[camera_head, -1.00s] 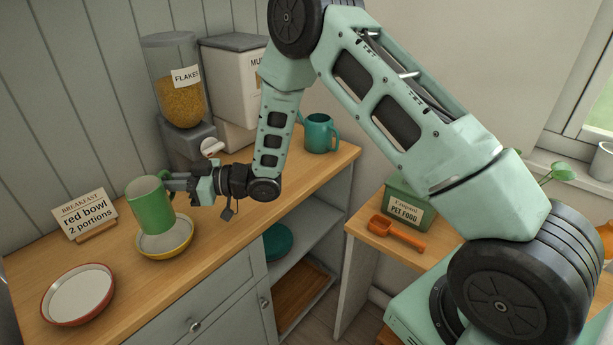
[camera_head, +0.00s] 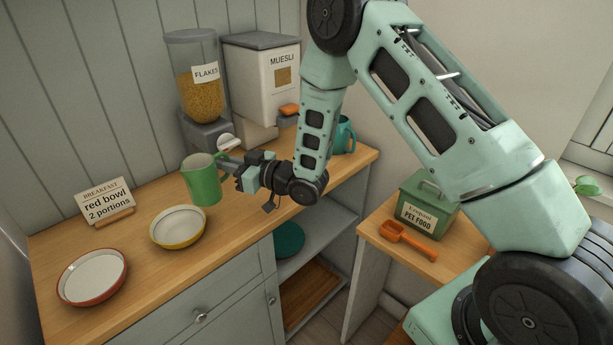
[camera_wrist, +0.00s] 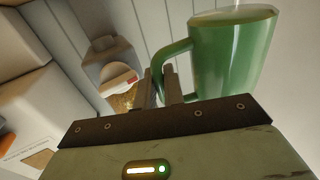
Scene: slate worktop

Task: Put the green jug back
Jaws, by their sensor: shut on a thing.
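The green jug (camera_head: 203,180) is upright above the wooden counter, right of and behind the yellow bowl (camera_head: 178,227) in the head view. My gripper (camera_head: 229,168) is shut on the jug's handle side, reaching in from the right. In the wrist view the jug (camera_wrist: 232,55) fills the upper right, and my fingers (camera_wrist: 164,85) close on its handle. Whether the jug's base touches the counter or hangs just over it, I cannot tell. The inside of the jug is hidden.
A red bowl (camera_head: 92,277) sits front left. A card (camera_head: 105,203) reads "red bowl 2 portions". The flakes dispenser (camera_head: 199,92) and muesli dispenser (camera_head: 262,82) stand behind. A teal mug (camera_head: 345,135) is partly behind my arm. A pet food box (camera_head: 428,205) and orange scoop (camera_head: 408,240) are at right.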

